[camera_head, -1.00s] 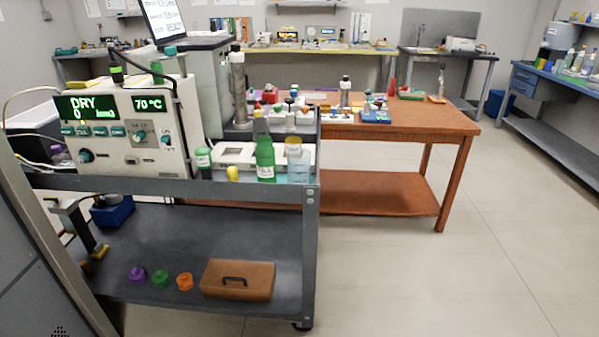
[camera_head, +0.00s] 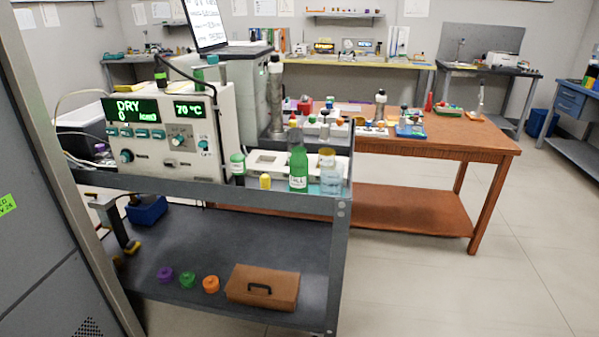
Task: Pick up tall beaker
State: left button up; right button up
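No vessel in view is plainly marked as the tall beaker. On the cart's upper shelf, a tall grey cylinder with a white and dark top (camera_head: 275,105) stands upright behind the white control box. A green bottle with a white label (camera_head: 298,170) stands at the shelf's front right. A clear vessel with a yellowish top (camera_head: 328,178) stands upright right of it. I cannot tell which, if any, is the beaker. Neither of my grippers is in view.
The cart's upper shelf (camera_head: 210,194) carries a white control box (camera_head: 165,165). The lower shelf holds a brown case (camera_head: 262,287) and small coloured pieces. A brown table (camera_head: 450,138) stands behind. A grey cabinet (camera_head: 50,230) is close at left. Floor at right is clear.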

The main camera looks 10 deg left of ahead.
aim_at(331, 181)
jog(key=k, duration=0.6)
jog(key=z, duration=0.55)
jog(key=i, duration=1.6)
jog(key=u, duration=0.65)
